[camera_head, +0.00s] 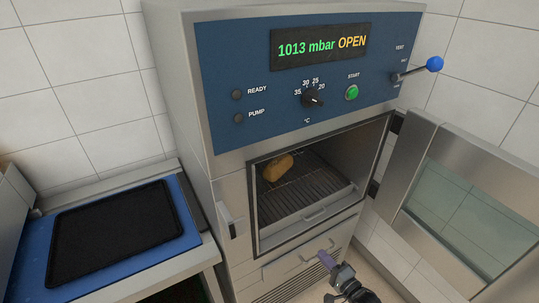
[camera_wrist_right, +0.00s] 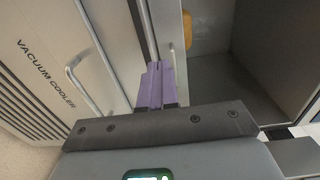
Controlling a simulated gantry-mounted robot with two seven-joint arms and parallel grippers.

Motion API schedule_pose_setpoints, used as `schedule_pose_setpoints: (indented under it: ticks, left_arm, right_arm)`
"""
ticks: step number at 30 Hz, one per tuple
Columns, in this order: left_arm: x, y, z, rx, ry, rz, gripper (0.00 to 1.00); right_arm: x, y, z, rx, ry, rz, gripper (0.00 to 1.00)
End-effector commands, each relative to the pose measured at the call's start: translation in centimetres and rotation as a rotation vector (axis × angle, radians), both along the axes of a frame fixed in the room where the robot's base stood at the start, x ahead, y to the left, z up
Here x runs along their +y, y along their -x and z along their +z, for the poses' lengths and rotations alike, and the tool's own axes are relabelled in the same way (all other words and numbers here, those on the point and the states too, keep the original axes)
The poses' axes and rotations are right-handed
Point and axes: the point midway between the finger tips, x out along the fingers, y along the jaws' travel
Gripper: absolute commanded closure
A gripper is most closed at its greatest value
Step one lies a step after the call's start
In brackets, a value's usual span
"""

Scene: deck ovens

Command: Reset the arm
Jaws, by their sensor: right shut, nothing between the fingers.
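My right gripper (camera_head: 326,260) is at the bottom of the head view, in front of the vacuum cooler (camera_head: 230,190) and below its open chamber. Its purple fingers are together with nothing between them, and they also show in the right wrist view (camera_wrist_right: 160,84). A brown loaf (camera_head: 278,167) lies on the wire rack (camera_head: 300,187) inside the chamber, apart from the gripper. Part of the loaf shows at the top of the right wrist view (camera_wrist_right: 202,32). My left gripper is not in view.
The cooler door (camera_head: 470,205) stands open on the right. The display (camera_head: 320,47) reads 1013 mbar OPEN. A blue-knobbed lever (camera_head: 434,64) sticks out at the upper right. A black tray (camera_head: 115,232) lies on a blue mat (camera_head: 32,262) at the left. A drawer handle (camera_head: 312,253) is close to my gripper.

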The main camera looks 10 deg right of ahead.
Motion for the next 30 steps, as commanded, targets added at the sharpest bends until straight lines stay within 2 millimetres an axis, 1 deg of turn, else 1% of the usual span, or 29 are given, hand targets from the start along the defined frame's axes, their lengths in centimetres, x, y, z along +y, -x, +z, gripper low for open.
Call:
schedule_pose_setpoints:
  ticks: [1,2,5,6,10,12,14,15,17,18,20,21,23,24,27,30]
  left_arm:
    - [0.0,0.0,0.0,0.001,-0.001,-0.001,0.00]
    - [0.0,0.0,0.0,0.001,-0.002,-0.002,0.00]
    - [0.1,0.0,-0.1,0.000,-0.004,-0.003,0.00]
    - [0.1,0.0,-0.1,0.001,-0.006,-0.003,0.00]
    - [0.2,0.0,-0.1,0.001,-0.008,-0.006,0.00]
    - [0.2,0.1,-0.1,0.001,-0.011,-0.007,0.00]
    - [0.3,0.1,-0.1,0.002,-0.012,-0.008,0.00]
    - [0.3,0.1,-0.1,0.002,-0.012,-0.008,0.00]
    - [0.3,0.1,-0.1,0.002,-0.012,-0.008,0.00]
    - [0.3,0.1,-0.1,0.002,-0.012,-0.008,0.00]
    - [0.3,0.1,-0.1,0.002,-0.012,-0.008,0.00]
    - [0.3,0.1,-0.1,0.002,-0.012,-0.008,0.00]
    - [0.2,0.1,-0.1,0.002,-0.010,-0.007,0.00]
    - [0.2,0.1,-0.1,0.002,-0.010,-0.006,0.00]
    - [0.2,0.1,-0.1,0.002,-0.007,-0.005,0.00]
    - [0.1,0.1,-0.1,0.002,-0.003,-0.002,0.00]
  right_arm:
    - [0.0,1.1,-1.6,0.026,0.000,0.000,1.00]
    - [0.1,1.8,-2.5,0.042,0.000,0.002,1.00]
    - [0.7,4.9,-5.7,0.098,0.003,0.014,1.00]
    - [1.2,6.6,-6.8,0.116,0.009,0.024,1.00]
    - [3.0,11.9,-8.3,0.158,0.067,0.047,1.00]
    - [4.0,14.6,-8.7,0.195,0.161,0.057,1.00]
    - [4.7,16.6,-8.6,0.224,0.269,0.068,1.00]
    - [5.1,17.9,-8.4,0.243,0.349,0.075,1.00]
    - [5.5,19.8,-7.7,0.273,0.482,0.090,1.00]
    - [5.8,21.0,-7.0,0.293,0.576,0.103,1.00]
    - [5.9,22.8,-5.6,0.325,0.716,0.130,1.00]
    - [5.8,23.9,-4.6,0.348,0.805,0.149,1.00]
    - [5.7,25.4,-2.9,0.380,0.929,0.189,1.00]
    - [5.5,26.3,-1.7,0.400,1.006,0.219,1.00]
    - [4.9,28.3,1.3,0.443,1.167,0.305,1.00]
    - [4.3,29.9,3.8,0.473,1.292,0.401,1.00]
